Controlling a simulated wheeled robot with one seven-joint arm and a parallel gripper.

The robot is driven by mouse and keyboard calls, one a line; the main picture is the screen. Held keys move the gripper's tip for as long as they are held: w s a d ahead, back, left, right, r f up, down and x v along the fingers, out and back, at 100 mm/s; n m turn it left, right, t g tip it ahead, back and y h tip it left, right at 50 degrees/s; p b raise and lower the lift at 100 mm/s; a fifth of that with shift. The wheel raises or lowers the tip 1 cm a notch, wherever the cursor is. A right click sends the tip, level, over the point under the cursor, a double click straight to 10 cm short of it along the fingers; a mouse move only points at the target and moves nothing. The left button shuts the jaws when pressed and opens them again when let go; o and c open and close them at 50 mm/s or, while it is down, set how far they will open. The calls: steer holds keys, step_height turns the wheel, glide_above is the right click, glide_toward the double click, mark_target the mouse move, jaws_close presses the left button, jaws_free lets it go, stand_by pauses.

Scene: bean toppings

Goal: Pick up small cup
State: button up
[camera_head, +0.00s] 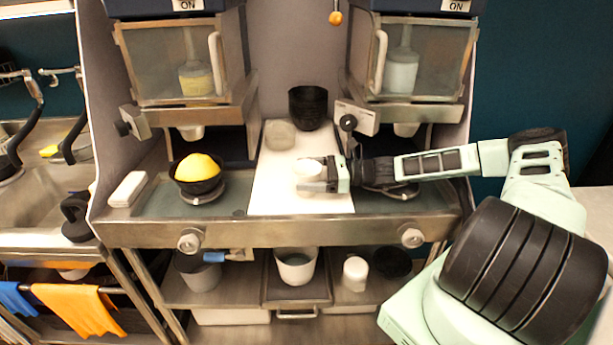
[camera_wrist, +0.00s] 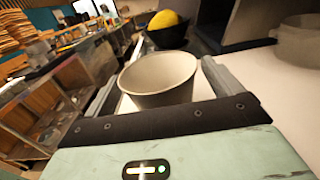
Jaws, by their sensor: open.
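A small white cup (camera_head: 308,169) stands on the white board (camera_head: 264,197) in the middle of the counter. In the wrist view the small cup (camera_wrist: 158,82) looks empty and sits between the two open fingers. My gripper (camera_head: 312,180) reaches in from the right at cup height, with its fingers around the cup's sides. In the wrist view one finger (camera_wrist: 222,76) shows clearly on the right. I cannot tell whether either finger touches the cup.
A translucent container (camera_head: 279,135) and a black cup (camera_head: 308,106) stand behind on the board. A black bowl with a yellow mound (camera_head: 198,172) is at left. Two dispensers (camera_head: 182,65) overhang the counter. A white block (camera_head: 127,189) lies far left.

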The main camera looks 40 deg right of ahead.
steer(key=shift+w+a, duration=0.1)
steer(key=c, duration=1)
steer(key=shift+r, duration=0.1)
